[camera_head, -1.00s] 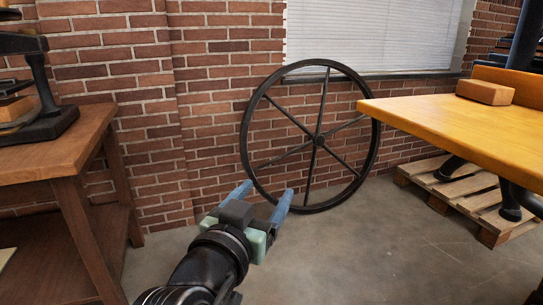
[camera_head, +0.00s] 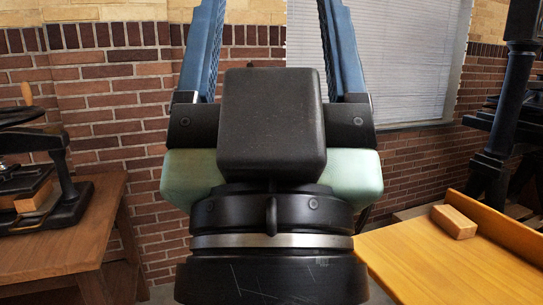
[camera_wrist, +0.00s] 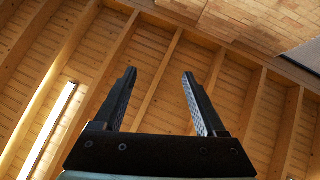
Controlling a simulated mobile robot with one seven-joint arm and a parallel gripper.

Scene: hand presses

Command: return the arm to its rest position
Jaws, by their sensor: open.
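My gripper (camera_head: 268,40) fills the middle of the head view, close to the camera and pointing up. Its two blue fingers stand wide apart and run out of the top of the picture. In the wrist view my gripper (camera_wrist: 159,85) shows both fingers apart with nothing between them. Behind it there is a wooden ceiling (camera_wrist: 60,75) with beams. My gripper touches nothing that I can see. It hides the middle of the room in the head view.
A wooden table (camera_head: 80,225) with a black hand press (camera_head: 62,165) stands at the left. A yellow wooden table (camera_head: 425,262) with a brick-shaped block (camera_head: 454,221) is at the right. A brick wall (camera_head: 105,90) and a window blind (camera_head: 410,60) are behind.

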